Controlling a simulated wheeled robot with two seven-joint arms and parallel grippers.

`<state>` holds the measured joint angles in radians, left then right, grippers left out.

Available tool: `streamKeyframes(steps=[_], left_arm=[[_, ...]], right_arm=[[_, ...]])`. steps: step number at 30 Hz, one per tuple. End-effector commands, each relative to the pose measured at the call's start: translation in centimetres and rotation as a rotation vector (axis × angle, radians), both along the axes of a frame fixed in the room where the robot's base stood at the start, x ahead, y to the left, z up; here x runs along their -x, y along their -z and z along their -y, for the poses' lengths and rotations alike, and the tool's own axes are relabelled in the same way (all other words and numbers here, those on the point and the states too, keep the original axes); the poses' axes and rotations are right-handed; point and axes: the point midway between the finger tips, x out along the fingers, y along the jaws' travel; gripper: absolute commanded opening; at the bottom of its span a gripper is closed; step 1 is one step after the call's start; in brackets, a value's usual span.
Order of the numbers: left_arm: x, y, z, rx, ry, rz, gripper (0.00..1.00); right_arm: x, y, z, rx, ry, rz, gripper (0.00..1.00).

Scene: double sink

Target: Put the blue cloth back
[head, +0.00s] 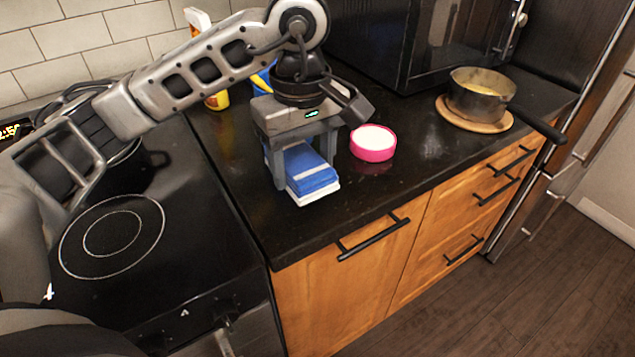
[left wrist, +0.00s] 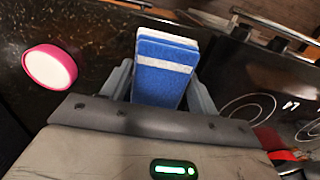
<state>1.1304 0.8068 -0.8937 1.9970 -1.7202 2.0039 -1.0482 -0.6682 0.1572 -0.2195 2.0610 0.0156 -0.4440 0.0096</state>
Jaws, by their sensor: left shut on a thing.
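The blue cloth (head: 308,170) is a folded blue block with a white stripe, low over the black counter near its front edge. A white layer shows under it. My left gripper (head: 303,163) points down with its two fingers on either side of the cloth and is shut on it. In the left wrist view the blue cloth (left wrist: 162,72) sits between the fingers of my left gripper (left wrist: 163,92), with the white layer at its far end. I cannot tell whether the cloth touches the counter. My right gripper is not in view.
A pink round dish (head: 373,142) with white content stands just right of the gripper. A pot (head: 482,93) sits on a wooden board farther right. A black stovetop (head: 150,245) lies to the left. Bottles (head: 217,99) stand behind my arm. Bare counter (head: 290,226) lies in front.

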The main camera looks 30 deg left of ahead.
Motion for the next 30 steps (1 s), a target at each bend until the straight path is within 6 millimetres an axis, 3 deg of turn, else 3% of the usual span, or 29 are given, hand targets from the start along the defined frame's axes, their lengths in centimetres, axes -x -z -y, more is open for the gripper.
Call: streamKeyframes(steps=[1,6,14,19,30], left_arm=[[-0.6,1.3,0.1,0.002,-0.001,-0.009,0.38],[-2.5,3.1,0.2,0.001,0.000,-0.003,0.38],[-3.7,4.7,0.3,0.000,0.001,-0.002,0.38],[-3.7,7.3,0.3,0.000,0.001,-0.004,0.38],[-3.8,8.1,0.3,0.000,0.001,0.001,0.38]], right_arm=[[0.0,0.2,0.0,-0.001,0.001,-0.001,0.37],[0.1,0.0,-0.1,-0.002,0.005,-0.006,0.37],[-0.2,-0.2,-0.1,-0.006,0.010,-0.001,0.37],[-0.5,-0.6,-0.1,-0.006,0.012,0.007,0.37],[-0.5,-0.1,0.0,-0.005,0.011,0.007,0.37]])
